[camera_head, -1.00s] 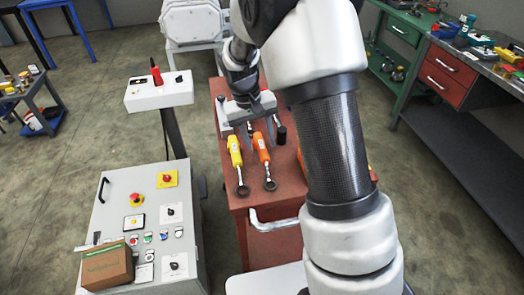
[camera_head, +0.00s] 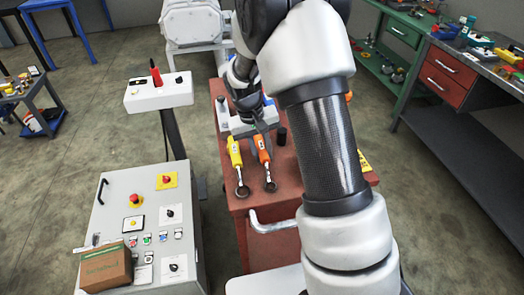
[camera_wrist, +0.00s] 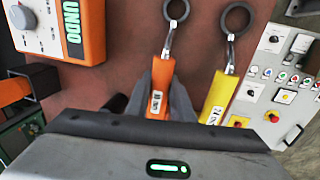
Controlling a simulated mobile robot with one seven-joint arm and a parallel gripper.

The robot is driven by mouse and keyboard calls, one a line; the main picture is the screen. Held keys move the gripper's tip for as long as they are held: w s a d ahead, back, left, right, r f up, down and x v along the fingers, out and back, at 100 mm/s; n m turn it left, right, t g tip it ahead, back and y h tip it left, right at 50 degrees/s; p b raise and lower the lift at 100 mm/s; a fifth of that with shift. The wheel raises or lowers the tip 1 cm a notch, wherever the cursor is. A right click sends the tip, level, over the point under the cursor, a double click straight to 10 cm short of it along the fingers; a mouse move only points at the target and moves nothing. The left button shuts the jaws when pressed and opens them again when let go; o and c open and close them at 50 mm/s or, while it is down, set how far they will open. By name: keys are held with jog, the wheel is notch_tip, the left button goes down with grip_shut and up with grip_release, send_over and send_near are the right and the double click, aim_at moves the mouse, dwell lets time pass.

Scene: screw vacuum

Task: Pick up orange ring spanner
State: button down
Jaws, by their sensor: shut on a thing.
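The orange ring spanner (camera_head: 263,153) lies on the red cart top, its dark ring end toward the front edge. In the wrist view its orange handle (camera_wrist: 158,90) runs between my two grey fingers. My gripper (camera_wrist: 165,88) is shut on this handle; in the head view the gripper (camera_head: 262,137) is down at the handle's far end. The handle's far end is hidden under the gripper body in the wrist view. I cannot tell whether the spanner is clear of the cart top.
A yellow ring spanner (camera_head: 235,154) lies close beside it, to the left in the head view. A dark upright cylinder (camera_head: 281,136) stands just right. An orange device with a knob (camera_wrist: 62,28) is on the cart (camera_head: 290,185). A grey control box (camera_head: 150,225) stands left.

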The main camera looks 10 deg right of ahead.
aim_at(263, 148)
notch_tip(263, 148, up, 10)
jog(key=shift+r+p, duration=0.1)
jog(key=shift+p, duration=0.5)
dwell(1.5)
